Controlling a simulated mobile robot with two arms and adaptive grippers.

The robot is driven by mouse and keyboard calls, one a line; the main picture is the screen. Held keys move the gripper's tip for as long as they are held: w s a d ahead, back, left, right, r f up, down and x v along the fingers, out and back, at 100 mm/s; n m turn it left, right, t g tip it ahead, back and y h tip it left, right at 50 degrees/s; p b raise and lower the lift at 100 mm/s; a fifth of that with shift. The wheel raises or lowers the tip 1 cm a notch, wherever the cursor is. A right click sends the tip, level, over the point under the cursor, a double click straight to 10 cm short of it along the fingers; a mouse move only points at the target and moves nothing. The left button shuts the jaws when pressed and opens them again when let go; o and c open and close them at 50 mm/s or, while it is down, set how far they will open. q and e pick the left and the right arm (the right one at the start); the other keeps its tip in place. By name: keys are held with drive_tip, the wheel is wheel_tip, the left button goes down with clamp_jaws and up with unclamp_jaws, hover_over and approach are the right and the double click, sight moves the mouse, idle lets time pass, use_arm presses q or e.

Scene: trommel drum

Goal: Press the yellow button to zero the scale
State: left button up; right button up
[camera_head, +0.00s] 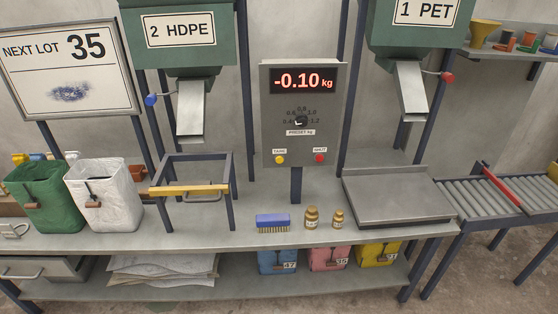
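The yellow button (279,159) sits low on the left of the grey scale panel (265,125), under a small label that seems to read TARE. A red button (319,157) sits to its right under a label that seems to read HALT. The display (303,80) reads -0.10 kg in red. A black preset dial (301,121) is between the display and the buttons. The flat grey weighing platform (395,195) stands to the right of the panel, with nothing on it. Neither of my grippers is in view.
A blue brush (272,219) and two brass weights (311,218) stand on the bench in front of the panel post. An open frame (190,190), green bag (45,197) and white bag (104,195) are at left. Chutes (191,110) (410,90) hang either side. A roller conveyor (475,195) is at right.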

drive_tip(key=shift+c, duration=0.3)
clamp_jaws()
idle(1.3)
